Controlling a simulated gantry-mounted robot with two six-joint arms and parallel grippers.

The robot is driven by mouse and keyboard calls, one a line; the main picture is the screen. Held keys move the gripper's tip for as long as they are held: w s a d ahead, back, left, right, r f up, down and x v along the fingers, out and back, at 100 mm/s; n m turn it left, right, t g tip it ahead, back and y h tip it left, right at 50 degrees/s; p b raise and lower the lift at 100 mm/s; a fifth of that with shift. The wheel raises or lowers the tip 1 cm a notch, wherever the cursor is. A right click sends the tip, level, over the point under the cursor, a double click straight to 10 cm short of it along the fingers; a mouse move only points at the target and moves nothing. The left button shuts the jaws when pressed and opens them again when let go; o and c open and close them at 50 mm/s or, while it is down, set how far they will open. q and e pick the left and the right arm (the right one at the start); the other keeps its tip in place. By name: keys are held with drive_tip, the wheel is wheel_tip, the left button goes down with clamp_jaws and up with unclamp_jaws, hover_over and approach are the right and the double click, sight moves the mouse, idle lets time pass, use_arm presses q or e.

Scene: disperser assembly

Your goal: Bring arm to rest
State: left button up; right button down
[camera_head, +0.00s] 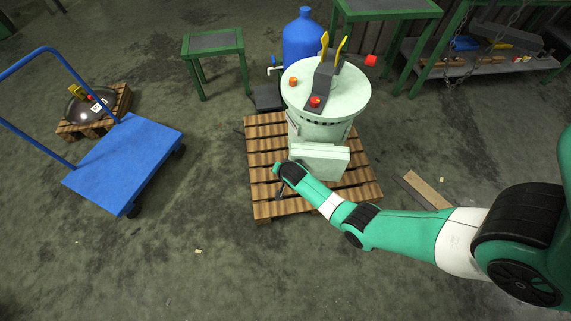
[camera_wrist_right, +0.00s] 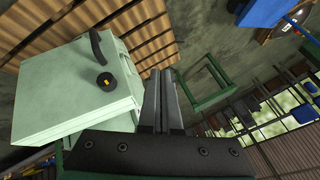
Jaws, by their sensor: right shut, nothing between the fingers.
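My right arm reaches in from the right in the head view, over the front of the wooden pallet. Its right gripper (camera_head: 282,190) is small and partly hidden there, low in front of the pale green disperser (camera_head: 321,120). In the right wrist view the two fingers of the right gripper (camera_wrist_right: 162,85) lie together with nothing between them. Beside them, to the left, is a pale green box (camera_wrist_right: 70,95) with a black handle and a round black knob. The same box (camera_head: 322,160) shows in the head view at the disperser's front. My left gripper is not in view.
The disperser stands on the pallet (camera_head: 262,205). A blue cart (camera_head: 125,160) stands at left, with a metal bowl-shaped part (camera_head: 88,108) on a small pallet behind it. A blue barrel (camera_head: 303,38) and green tables (camera_head: 213,42) are behind. The front floor is mostly clear.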

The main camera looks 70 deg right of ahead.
drive_tip(key=shift+a+r, duration=0.5)
drive_tip(key=shift+a, duration=0.1)
